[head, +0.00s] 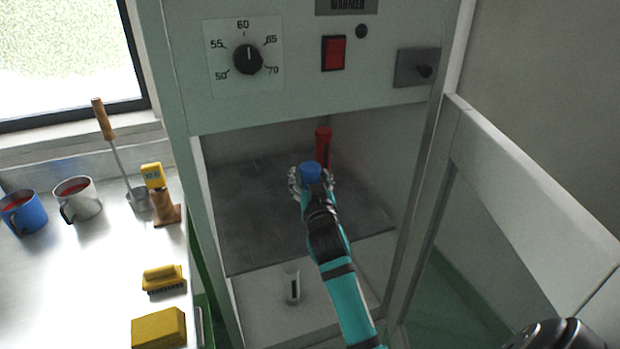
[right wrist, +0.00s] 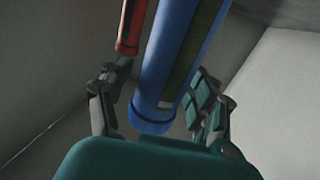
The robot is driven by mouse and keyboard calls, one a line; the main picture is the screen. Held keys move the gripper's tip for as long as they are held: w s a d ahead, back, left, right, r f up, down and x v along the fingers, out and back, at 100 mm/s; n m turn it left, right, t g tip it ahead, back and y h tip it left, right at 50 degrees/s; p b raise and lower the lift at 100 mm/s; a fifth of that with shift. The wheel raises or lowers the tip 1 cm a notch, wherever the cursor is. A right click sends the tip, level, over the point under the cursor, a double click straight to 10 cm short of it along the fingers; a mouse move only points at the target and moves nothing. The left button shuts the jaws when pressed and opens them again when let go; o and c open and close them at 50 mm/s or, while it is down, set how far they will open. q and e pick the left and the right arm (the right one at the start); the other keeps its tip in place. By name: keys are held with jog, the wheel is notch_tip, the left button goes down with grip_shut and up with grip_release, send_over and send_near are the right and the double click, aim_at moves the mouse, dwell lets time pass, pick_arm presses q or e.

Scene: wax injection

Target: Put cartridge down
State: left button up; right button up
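The blue cartridge (head: 311,171) is inside the warmer, over its dark floor (head: 260,225). In the right wrist view the cartridge (right wrist: 170,70) is a long blue tube with a dark strip along its side. My right gripper (head: 311,183) reaches into the warmer. Its fingers (right wrist: 160,95) are spread on both sides of the blue cartridge, with a visible gap at least on the left. The cartridge's lower end is hidden in the head view, so I cannot tell whether it touches the floor. My left gripper is not in view.
A red cartridge (head: 323,148) stands just behind the blue one. The warmer's glass door (head: 530,190) is open at the right. A table (head: 95,270) at the left holds a blue mug (head: 25,215), a white mug (head: 85,200), a brush (head: 162,277) and a yellow block (head: 158,328).

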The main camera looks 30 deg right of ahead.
jog(key=shift+r, duration=0.1)
jog(key=shift+r, duration=0.2)
jog(key=v, duration=1.2)
jog(key=shift+b, duration=0.4)
jog(key=shift+a, duration=0.1)
dwell(0.3)
